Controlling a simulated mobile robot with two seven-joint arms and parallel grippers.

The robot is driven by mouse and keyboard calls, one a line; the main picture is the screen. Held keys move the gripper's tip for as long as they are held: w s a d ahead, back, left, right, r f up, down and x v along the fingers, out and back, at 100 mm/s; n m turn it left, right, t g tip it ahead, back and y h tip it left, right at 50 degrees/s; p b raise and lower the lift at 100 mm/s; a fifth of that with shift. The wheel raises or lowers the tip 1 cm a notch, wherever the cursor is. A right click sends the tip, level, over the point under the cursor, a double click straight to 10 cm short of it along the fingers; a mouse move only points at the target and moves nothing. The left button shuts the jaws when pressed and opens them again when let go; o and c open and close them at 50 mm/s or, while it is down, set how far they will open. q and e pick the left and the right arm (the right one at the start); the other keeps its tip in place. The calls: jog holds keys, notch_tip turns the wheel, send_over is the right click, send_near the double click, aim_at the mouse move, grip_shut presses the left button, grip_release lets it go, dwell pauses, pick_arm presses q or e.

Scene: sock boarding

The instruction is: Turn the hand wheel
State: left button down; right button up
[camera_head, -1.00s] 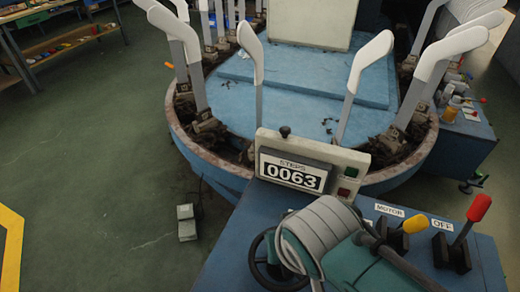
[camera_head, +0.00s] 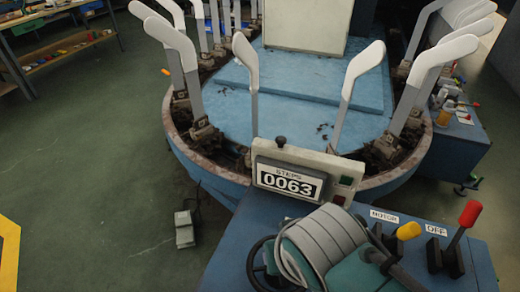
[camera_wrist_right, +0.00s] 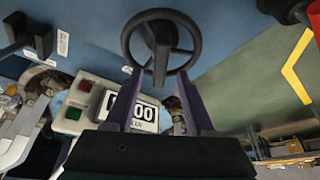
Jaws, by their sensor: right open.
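The black hand wheel (camera_wrist_right: 196,50) shows nearly whole in the right wrist view, with a dark bar (camera_wrist_right: 161,62) at its middle that looks like a handle. In the head view only the left part of its rim (camera_head: 255,262) shows; my right arm covers the rest. My right gripper (camera_wrist_right: 156,72) is open. Its two purple fingers reach toward the wheel, one on each side of the dark bar; I cannot tell whether they touch it. My left gripper is not in view.
The console (camera_head: 240,230) has a yellow-knobbed motor lever (camera_head: 408,231) and a red-knobbed lever (camera_head: 469,213) right of my arm. Behind stands the round machine (camera_head: 200,152) with upright white sock boards (camera_head: 244,62). A grey pedal box (camera_head: 184,229) lies on the green floor.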

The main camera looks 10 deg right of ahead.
jog(key=p+v, duration=0.2)
jog(key=v, duration=0.5)
jog(key=shift+r, duration=0.2)
jog(key=s+d+r+n+g, duration=0.1)
jog(key=s+d+r+n, duration=0.2)
jog(key=s+d+r, duration=0.75)
notch_tip(320, 180, up, 32)
jog(key=s+a+p, duration=0.1)
jog(key=a+p, duration=0.1)
jog(key=p, duration=2.9)
jog(key=shift+s+y+p, duration=0.3)
